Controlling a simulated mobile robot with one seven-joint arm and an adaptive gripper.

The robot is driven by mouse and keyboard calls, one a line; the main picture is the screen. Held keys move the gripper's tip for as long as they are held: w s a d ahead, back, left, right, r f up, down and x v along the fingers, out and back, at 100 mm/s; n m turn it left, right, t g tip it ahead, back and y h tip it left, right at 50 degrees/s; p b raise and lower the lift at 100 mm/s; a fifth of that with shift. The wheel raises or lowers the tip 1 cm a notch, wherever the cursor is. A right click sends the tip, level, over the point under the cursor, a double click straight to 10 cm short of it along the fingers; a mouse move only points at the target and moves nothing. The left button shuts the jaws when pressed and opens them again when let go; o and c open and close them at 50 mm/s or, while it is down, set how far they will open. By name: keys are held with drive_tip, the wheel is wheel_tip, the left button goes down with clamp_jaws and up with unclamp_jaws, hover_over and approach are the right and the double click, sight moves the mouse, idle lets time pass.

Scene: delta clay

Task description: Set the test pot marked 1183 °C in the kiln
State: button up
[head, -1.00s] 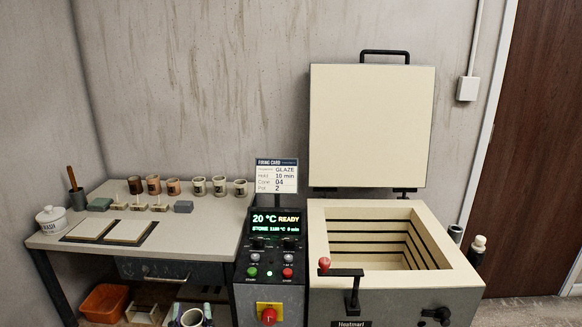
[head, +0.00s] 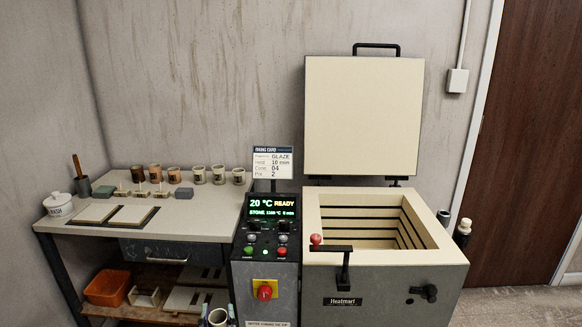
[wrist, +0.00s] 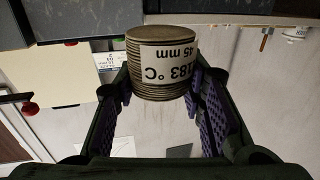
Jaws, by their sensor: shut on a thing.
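In the wrist view my gripper (wrist: 160,100) is shut on a ribbed brown test pot (wrist: 165,92), one purple-padded finger on each side. The pot's white label appears upside down; "183 °C" and "45 mm" are readable, and its first digit is not clear. In the head view the held pot (head: 218,317) shows only partly at the bottom edge, in front of the bench and left of the control box. The kiln (head: 385,275) stands to the right with its lid (head: 363,115) raised. Its chamber (head: 370,228) is open and the visible part looks empty.
Several similar pots (head: 198,174) line the back of the bench (head: 205,225). The control box (head: 265,270) reads 20 °C READY and stands between bench and kiln. A firing card (head: 273,162) rises behind it. A red-knobbed bracket (head: 345,262) stands at the kiln's front left.

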drive_tip(key=w+d+f+h+b, duration=0.1)
drive_tip(key=d+f, duration=0.4)
drive_tip(key=f, duration=0.5)
drive_tip(key=w+d+f+m+h+b, duration=0.1)
drive_tip(key=d+f+b, duration=0.1)
drive_tip(key=d+f, duration=0.4)
drive_tip(key=w+d+f+m+h+b, duration=0.1)
drive_tip(key=d+f, duration=0.5)
drive_tip(key=f, duration=1)
drive_tip(key=shift+w+f+b, duration=0.15)
drive_tip(key=shift+w+b, duration=0.15)
drive_tip(key=shift+b, duration=0.15)
drive_tip(key=shift+d, duration=0.1)
